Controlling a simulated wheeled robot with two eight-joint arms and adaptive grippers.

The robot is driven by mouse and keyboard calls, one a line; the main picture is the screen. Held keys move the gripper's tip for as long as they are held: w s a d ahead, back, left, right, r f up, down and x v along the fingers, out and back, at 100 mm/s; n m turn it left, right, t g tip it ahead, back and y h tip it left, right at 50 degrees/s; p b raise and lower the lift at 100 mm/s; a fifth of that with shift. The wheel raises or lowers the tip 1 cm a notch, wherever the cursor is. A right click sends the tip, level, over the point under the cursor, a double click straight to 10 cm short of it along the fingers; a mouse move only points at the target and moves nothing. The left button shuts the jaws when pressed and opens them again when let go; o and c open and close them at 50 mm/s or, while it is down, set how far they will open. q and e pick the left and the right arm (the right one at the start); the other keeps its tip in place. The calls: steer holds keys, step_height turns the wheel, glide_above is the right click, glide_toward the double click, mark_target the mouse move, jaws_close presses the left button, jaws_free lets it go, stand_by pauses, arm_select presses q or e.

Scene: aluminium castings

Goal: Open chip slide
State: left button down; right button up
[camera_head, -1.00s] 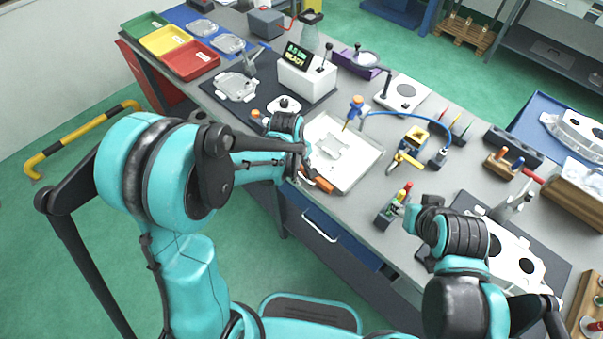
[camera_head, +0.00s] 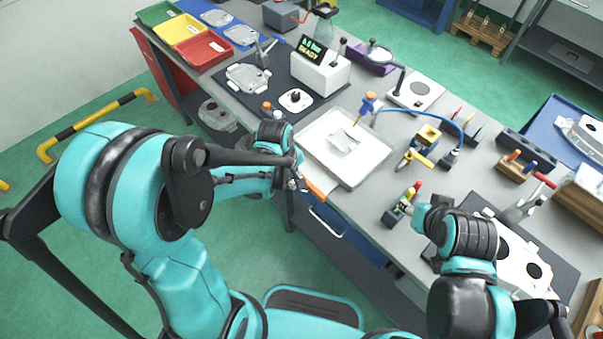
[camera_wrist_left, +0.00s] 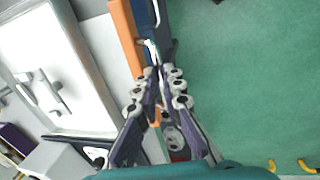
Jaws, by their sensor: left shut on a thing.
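The chip slide's orange front bar (camera_head: 312,188) shows at the front edge of the white tray (camera_head: 372,170), with a narrow pale strip between bar and tray. In the left wrist view the orange bar (camera_wrist_left: 126,38) stands off from the white tray, with a grey plate (camera_wrist_left: 100,45) between them. My left gripper (camera_head: 298,180) is at the bar's left end in the head view. In the left wrist view its fingertips (camera_wrist_left: 160,76) are closed together by the bar, shut on the chip slide; the exact contact is partly hidden. My right gripper (camera_head: 430,254) is mostly hidden by its wrist.
A blue drawer front (camera_head: 345,235) lies below the bench edge. A small block with coloured tools (camera_head: 400,208) stands between my right arm and the tray. A yellow clamp fixture (camera_head: 420,148) and a white display box (camera_head: 320,72) stand further back. Green floor is free in front.

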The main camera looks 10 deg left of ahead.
arm_select(q)
steer(key=c, duration=1.6)
jaws_free()
steer(key=r, duration=0.4)
steer(key=s+a+r, duration=0.1)
steer(key=r, duration=0.6)
steer(key=shift+s+a+r, duration=0.15)
steer(key=shift+s+r, duration=0.2)
steer(key=shift+s, duration=0.05)
steer(key=s+a+m+t, duration=0.1)
steer(key=s+m, duration=0.1)
steer(key=m, duration=0.1)
steer(key=s+a+m+t+b, duration=0.1)
steer(key=s+m+t, duration=0.1)
steer(key=m, duration=0.2)
steer(key=s+a+m+t+y, duration=0.1)
steer(key=s+m+t, duration=0.1)
steer(key=s+m, duration=0.1)
steer(key=shift+r+m+b, duration=0.4)
steer(key=shift+m, duration=0.2)
